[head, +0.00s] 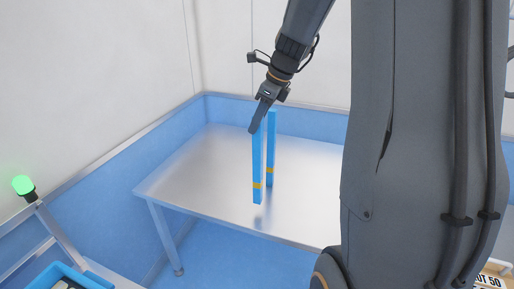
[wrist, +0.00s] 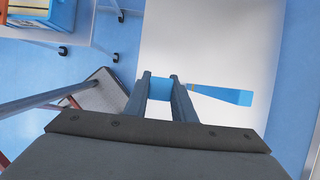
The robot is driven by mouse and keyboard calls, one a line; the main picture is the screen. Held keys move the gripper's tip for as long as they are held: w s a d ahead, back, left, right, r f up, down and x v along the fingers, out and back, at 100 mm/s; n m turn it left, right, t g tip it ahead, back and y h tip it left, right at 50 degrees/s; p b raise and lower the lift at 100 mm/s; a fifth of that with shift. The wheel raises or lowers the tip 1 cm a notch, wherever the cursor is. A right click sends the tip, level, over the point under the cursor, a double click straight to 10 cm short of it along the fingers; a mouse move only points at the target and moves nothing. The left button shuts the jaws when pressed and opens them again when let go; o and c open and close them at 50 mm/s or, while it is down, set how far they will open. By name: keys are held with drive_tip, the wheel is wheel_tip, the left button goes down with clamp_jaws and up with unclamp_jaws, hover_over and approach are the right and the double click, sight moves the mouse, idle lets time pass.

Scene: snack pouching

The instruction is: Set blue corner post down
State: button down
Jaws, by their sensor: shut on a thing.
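My gripper (head: 257,122) is shut on a blue corner post (head: 257,165) with a yellow band near its lower end. The post hangs upright above the metal table (head: 200,165), with a dark reflection below its foot and a small gap between them. In the wrist view its blue end (wrist: 160,88) shows between my two fingers (wrist: 160,79). A second, similar blue post (head: 271,150) stands upright on the table just behind and to the right of the held one. It shows in the wrist view (wrist: 222,94) to the right of my fingers.
The table top is bare around the posts, with free room at left. Blue-and-white walls (head: 140,70) close off the back and left. A green lamp (head: 23,185) and a blue tray (head: 70,275) are at the lower left.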

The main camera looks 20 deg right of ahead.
drive_tip(key=shift+f+p, duration=0.45)
drive_tip(key=shift+f, duration=2.15)
drive_tip(key=c, duration=1.5)
unclamp_jaws()
drive_tip(key=shift+d+r, duration=0.15)
drive_tip(key=shift+r, duration=0.45)
drive_tip(key=b, duration=0.3)
approach(258, 133)
drive_tip(key=shift+w+d, duration=0.5)
drive_tip(key=shift+w, duration=0.05)
